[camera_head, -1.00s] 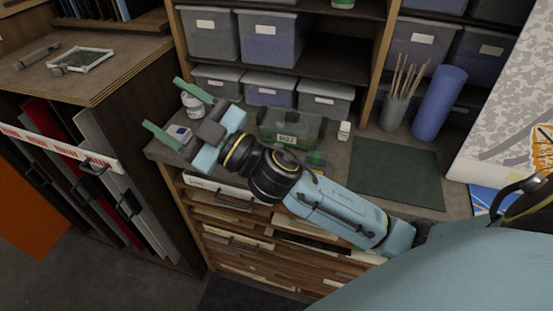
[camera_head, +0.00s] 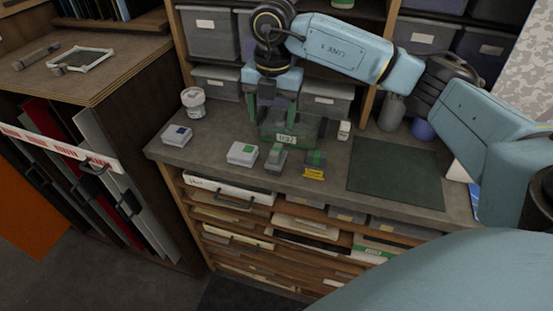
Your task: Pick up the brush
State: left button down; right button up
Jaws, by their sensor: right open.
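No brush can be clearly made out. A grey cup (camera_head: 390,112) on the counter is partly covered by my right arm, and the thin sticks in it are hidden now. My right gripper (camera_head: 272,108) points down, open, at the translucent green bin (camera_head: 300,133) near the back of the counter. Its fingers overlap the bin in the picture; I cannot tell whether they are inside or behind it, and the bin's contents are unclear. My left gripper is not in view.
On the counter are a white jar (camera_head: 193,102), a blue-marked box (camera_head: 176,135), a green-marked box (camera_head: 242,154), a grey block (camera_head: 276,158) and a yellow-green item (camera_head: 314,166). A dark green mat (camera_head: 396,174) lies clear at right. Shelves with grey bins stand behind.

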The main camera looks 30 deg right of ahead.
aim_at(276, 149)
jog(key=f, duration=0.5)
jog(key=f+p, duration=0.1)
jog(key=f, duration=0.2)
jog(key=shift+d, duration=0.35)
jog(key=shift+s+d+f+p, duration=0.1)
jog(key=shift+f+p, duration=0.2)
jog(key=shift+f, duration=1)
jog(key=shift+s+f+p, duration=0.1)
jog(key=shift+f+p, duration=0.15)
jog(key=shift+f, duration=1)
jog(key=c, duration=1.2)
notch_tip(276, 149, up, 10)
jog(key=shift+r+b, duration=0.1)
jog(key=shift+b, duration=0.55)
